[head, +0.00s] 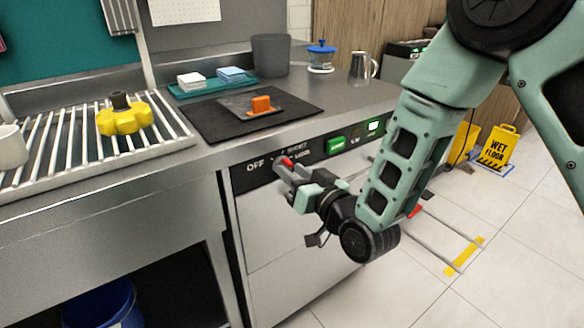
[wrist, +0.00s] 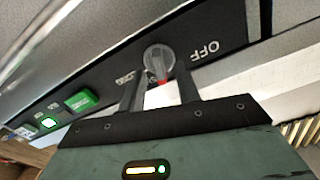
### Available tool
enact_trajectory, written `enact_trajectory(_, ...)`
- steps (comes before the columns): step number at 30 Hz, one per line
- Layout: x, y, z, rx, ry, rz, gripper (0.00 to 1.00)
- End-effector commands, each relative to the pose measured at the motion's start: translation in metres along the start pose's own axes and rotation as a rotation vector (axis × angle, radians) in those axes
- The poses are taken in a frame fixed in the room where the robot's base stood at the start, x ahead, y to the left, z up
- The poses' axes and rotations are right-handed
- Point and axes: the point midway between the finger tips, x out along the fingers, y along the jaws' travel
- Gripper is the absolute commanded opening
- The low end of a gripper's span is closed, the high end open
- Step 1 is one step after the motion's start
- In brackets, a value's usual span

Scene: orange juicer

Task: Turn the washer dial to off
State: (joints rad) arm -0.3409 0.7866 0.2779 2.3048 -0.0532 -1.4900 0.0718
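The washer dial (wrist: 158,58) is a round grey knob with a red pointer on the dark control panel. In the wrist view its pointer faces down toward my gripper, between the upside-down OFF label on the right and smaller lettering on the left. In the head view its red mark (head: 287,162) shows just right of OFF, and the rest is mostly hidden by my fingers. My gripper (wrist: 160,82) is open, one finger on each side of the pointer, fingertips close to the knob. I cannot tell whether they touch it.
A green-lit button (head: 336,145) and a lit display (head: 374,128) are on the panel to the right. A black mat (head: 205,120) with an orange-handled tool lies on the counter above. A rack (head: 60,165) with a yellow knob-like object stands left. Wet-floor sign (head: 497,147) is far right.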

Motion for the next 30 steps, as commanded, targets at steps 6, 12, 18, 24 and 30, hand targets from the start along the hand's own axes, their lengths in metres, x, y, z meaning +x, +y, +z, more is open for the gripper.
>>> enact_trajectory(6,0.0112,-0.0001,-0.0002,-0.001,0.001,0.000,0.33)
enact_trajectory(12,0.0114,0.0000,0.0002,-0.001,0.000,0.000,0.33)
enact_trajectory(18,0.0112,0.0000,0.0002,-0.001,0.001,0.000,0.00)
enact_trajectory(24,0.0111,0.0000,0.0004,-0.006,0.001,0.000,0.00)
enact_trajectory(30,0.0111,-0.0001,0.0018,-0.056,0.001,-0.001,0.00)
